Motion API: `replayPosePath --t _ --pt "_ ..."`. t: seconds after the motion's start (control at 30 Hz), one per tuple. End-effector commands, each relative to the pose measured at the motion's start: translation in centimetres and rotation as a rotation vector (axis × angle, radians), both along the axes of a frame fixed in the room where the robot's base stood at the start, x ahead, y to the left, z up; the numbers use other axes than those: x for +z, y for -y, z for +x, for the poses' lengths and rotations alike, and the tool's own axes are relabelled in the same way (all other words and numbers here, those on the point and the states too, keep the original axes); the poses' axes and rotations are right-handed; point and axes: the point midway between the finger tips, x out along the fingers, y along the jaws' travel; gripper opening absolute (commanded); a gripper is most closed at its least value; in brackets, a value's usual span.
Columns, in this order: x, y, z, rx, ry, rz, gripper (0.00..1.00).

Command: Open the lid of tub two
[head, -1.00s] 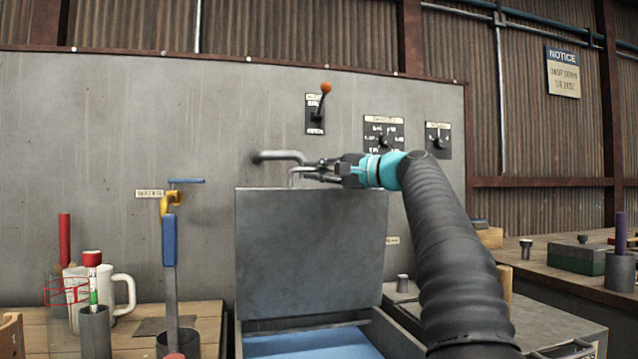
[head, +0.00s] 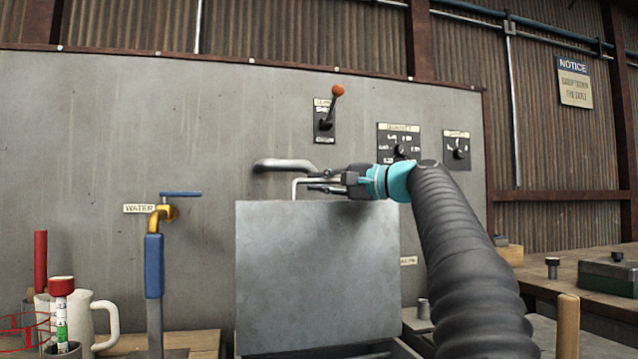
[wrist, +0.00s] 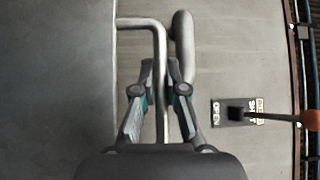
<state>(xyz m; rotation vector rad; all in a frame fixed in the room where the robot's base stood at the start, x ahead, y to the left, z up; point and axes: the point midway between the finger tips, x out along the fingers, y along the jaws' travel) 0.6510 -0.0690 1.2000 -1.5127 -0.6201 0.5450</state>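A grey metal lid (head: 318,275) stands raised, roughly upright, with its flat face towards the head camera. In the wrist view the lid (wrist: 55,80) fills the left side. Its bent rod handle (head: 295,187) sticks up from the top edge and also shows in the wrist view (wrist: 160,55). My gripper (head: 318,181) is at this handle, reaching in from the right. In the wrist view the fingers of my gripper (wrist: 160,70) lie on both sides of the rod, their tips close against it. The tub below is out of the picture, and no number shows.
A thick grey pipe (head: 285,165) sticks out of the wall panel just behind the handle. A red-knobbed lever (head: 327,115) and dials are above. A water tap (head: 165,215), blue-handled tool (head: 154,265) and mug (head: 95,320) are at left. A bench (head: 570,275) is at right.

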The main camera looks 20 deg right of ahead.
Motion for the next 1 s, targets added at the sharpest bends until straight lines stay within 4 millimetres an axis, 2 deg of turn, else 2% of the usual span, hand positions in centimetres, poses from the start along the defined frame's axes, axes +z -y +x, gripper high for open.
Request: replayPosePath --t 0.03,0.1,0.13,0.57,1.0 --pt "-0.2 -0.1 0.0 0.004 -0.004 -0.001 0.16" --pt "-0.2 0.0 0.0 0.003 -0.004 -0.001 0.33" --pt "-0.2 0.0 0.0 0.002 -0.004 -0.001 0.37" --pt "-0.1 0.7 -0.7 -0.001 -0.002 -0.001 0.37" --pt "-0.4 6.1 -6.6 0.000 -0.002 -0.001 0.37"
